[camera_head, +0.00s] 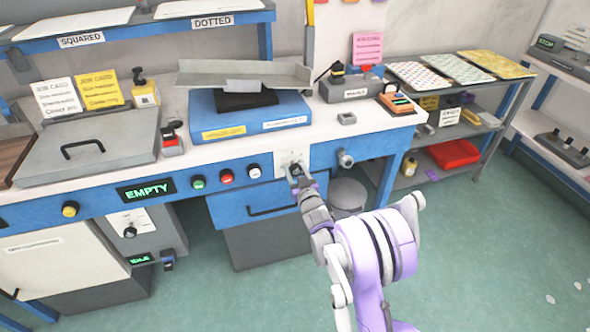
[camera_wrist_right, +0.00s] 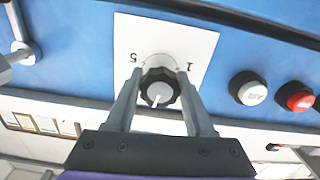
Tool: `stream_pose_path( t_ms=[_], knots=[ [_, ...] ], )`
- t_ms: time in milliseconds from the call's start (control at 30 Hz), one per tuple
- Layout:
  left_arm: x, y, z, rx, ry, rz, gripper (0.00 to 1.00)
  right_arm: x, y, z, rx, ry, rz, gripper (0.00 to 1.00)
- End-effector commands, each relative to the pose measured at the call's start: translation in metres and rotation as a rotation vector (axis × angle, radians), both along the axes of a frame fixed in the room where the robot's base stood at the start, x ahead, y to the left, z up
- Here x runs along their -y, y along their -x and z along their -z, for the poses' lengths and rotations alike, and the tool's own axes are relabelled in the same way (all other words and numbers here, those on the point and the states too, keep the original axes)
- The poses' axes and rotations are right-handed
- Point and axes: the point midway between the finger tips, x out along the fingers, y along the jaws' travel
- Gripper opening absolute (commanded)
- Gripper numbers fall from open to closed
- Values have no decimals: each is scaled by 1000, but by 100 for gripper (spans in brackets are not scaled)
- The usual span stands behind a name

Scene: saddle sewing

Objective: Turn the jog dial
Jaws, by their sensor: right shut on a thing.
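A black ribbed dial with a light grey centre (camera_wrist_right: 158,91) sits on a white plate marked with 5 and 1 in the right wrist view. In the head view its white plate (camera_head: 291,157) shows on the blue front of the bench. My right gripper (camera_head: 294,170) reaches this dial from the front right and hides most of it. In the right wrist view the gripper's two fingers (camera_wrist_right: 158,97) stand on either side of the dial, shut on it. A pale pointer line shows on the dial's face. My left gripper is in neither view.
Left of the dial on the bench front are a white button (camera_head: 254,171), a red button (camera_head: 227,176), a green button (camera_head: 198,182) and a display reading EMPTY (camera_head: 146,190). A grey cylindrical fitting (camera_head: 345,159) sticks out to the right. A blue drawer (camera_head: 240,208) lies below.

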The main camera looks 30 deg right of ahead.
Motion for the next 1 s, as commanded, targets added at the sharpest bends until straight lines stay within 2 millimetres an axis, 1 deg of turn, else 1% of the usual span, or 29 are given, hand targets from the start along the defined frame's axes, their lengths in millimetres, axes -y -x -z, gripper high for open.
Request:
stream_pose_path(
  t_ms=[300, 600, 800, 1000],
  knots=[
    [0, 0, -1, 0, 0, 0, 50, 0, 0, 1, 68, -291, 1, 0],
    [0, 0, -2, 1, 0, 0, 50, -1, 0, 1, 127, -539, 1, 0],
    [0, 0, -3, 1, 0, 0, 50, -1, 0, 1, 155, -658, 1, 0],
    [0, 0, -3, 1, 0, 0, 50, -1, 0, 1, 172, -728, 1, 0]
  ],
)
